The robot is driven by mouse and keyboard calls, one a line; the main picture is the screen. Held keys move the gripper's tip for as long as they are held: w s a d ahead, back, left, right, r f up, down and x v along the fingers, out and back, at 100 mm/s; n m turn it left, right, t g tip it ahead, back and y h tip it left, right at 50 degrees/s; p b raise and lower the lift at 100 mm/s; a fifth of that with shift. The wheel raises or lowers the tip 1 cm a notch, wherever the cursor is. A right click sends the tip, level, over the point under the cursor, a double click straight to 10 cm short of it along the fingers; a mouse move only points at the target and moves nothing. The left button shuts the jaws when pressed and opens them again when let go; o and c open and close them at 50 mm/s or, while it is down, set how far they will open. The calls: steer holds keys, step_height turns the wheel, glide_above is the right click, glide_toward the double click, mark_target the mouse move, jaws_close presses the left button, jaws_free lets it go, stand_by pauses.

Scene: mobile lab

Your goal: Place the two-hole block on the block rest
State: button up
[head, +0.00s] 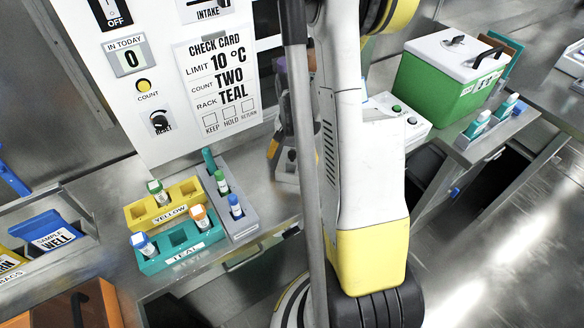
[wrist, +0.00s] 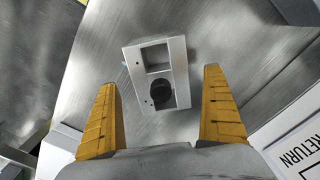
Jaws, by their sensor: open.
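A pale grey two-hole block (wrist: 180,69) lies on the metal bench in the wrist view. Its upper square hole looks empty; a dark round thing sits in the lower one. My gripper (wrist: 160,80) is open, with one yellow finger on each side of the block and a gap to both. It holds nothing. In the head view, a grey block-like piece (head: 287,180) shows beside my arm, partly hidden by it and by a yellow finger. I cannot pick out the block rest with certainty.
A yellow rack (head: 187,190), a teal rack (head: 153,263) and a grey rack (head: 247,222) hold capped tubes left of my arm. A check-card panel (head: 150,60) stands behind. A green box (head: 430,85) and tubes on a ledge (head: 465,153) are at right.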

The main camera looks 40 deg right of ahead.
step_height(320, 180, down, 2)
steer(key=shift+f+b, duration=0.25)
steer(key=shift+b, duration=0.05)
steer(key=shift+r, duration=0.1)
steer(key=c, duration=1.5)
steer(key=shift+r, duration=0.1)
steer(key=shift+r+p, duration=0.5)
steer(key=shift+r, duration=0.15)
steer(key=r+p, duration=0.1)
steer(key=d+r, duration=0.1)
steer(key=r, duration=0.1)
steer(key=shift+s+r+p, duration=0.2)
steer(key=shift+r+p, duration=0.05)
steer(key=shift+p, duration=0.15)
steer(key=s+d+r+p, duration=0.1)
steer(key=d+r, duration=0.1)
steer(key=d, duration=0.1)
steer(key=s+d+r+p, duration=0.1)
steer(key=s+d+r, duration=0.1)
steer(key=d, duration=0.1)
steer(key=s+d+r+p, duration=0.1)
steer(key=d+r, duration=0.1)
steer(key=d, duration=0.1)
steer(key=shift+s+d, duration=0.25)
steer(key=shift+s, duration=0.1)
